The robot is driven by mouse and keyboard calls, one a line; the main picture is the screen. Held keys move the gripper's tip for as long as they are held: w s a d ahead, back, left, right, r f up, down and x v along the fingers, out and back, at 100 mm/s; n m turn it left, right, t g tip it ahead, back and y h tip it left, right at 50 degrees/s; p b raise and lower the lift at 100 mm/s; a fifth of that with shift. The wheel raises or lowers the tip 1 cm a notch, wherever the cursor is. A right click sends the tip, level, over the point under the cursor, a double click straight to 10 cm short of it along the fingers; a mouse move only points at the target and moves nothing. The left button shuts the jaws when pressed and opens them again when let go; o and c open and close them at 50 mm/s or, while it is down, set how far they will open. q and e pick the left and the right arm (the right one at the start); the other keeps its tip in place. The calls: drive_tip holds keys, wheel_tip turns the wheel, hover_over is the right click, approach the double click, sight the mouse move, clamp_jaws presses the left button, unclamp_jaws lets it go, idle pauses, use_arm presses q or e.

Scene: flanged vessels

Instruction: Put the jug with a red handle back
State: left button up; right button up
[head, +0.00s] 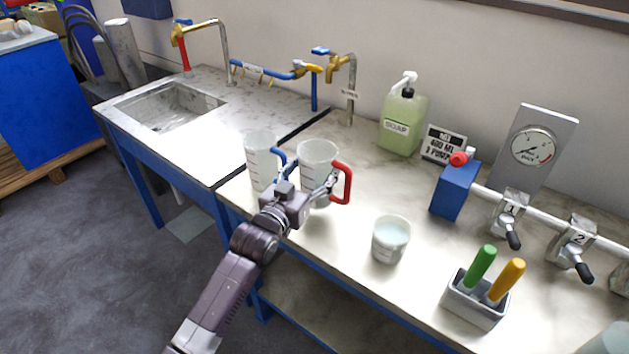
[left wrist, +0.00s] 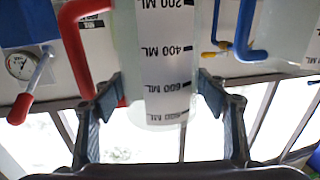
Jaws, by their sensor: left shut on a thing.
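The jug with a red handle (head: 318,153) is a clear, marked measuring jug at the middle of the counter in the head view. Its red handle (head: 347,184) points right. My left gripper (head: 312,190) is shut on this jug from the front. In the left wrist view the jug (left wrist: 165,60) stands between both fingers, volume marks facing the camera and red handle at left. The gripper hides part of its lower body in the head view, so I cannot tell whether its base touches the counter. My right gripper is not in view.
A jug with a blue handle (head: 260,158) stands close at left. A cup of pale liquid (head: 391,240) is to the right, with a tool holder (head: 474,304) beyond. The soap bottle (head: 402,122) and blue box (head: 454,190) stand behind. The sink (head: 172,106) is at far left.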

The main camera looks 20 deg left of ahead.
sight(310, 189)
use_arm(q)
wheel_tip(310, 189, down, 4)
drive_tip(key=shift+f, duration=0.2)
drive_tip(key=shift+f, duration=0.15)
drive_tip(key=o, duration=1.4)
